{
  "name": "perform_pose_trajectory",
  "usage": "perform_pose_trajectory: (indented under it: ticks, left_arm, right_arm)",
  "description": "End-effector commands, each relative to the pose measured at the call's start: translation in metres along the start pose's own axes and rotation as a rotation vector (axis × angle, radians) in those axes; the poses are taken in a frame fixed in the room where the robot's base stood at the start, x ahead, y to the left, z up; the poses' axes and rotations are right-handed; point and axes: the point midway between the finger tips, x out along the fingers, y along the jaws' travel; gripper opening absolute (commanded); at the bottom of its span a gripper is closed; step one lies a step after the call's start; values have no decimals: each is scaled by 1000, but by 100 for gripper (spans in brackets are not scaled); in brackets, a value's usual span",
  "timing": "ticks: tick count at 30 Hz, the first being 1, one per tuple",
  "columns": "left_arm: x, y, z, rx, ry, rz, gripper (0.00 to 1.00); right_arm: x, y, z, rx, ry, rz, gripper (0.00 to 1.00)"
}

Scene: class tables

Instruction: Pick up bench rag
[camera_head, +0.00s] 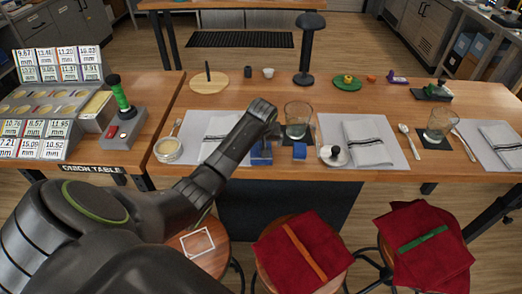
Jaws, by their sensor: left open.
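No cloth in view is labelled as the bench rag. A folded red cloth with an orange stripe (303,254) lies on the middle stool. A red cloth with a green stripe (425,246) lies on the right stool. White cloths with dark stripes lie on the table mats: one (222,137) at left, partly hidden by my arm, one in the middle (367,144) and one at right (504,138). My left gripper (281,151) is over the table's near edge, with blue fingertips apart and nothing seen between them. It is apart from the red cloths. My right gripper is out of view.
A glass (297,119) stands close behind my left gripper, and a small dish with a dark-knobbed item (334,155) is to its right. A bowl (168,149) is at left. The wooden table (230,93) has bare room behind the mats. The left stool (212,262) bears a white square outline.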

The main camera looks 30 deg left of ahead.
Motion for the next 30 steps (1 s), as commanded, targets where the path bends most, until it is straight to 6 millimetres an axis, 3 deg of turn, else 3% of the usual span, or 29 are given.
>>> perform_pose_trajectory:
  ticks: [8,17,28,30]
  left_arm:
    - [28,-1,1,1,-1,-1,94]
    - [32,-1,1,1,1,0,94]
    - [31,-1,1,1,1,0,46]
    - [31,-1,1,1,1,0,45]
  right_arm:
    - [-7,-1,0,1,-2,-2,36]
    - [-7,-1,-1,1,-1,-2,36]
    - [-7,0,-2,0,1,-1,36]
    - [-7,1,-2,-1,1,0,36]
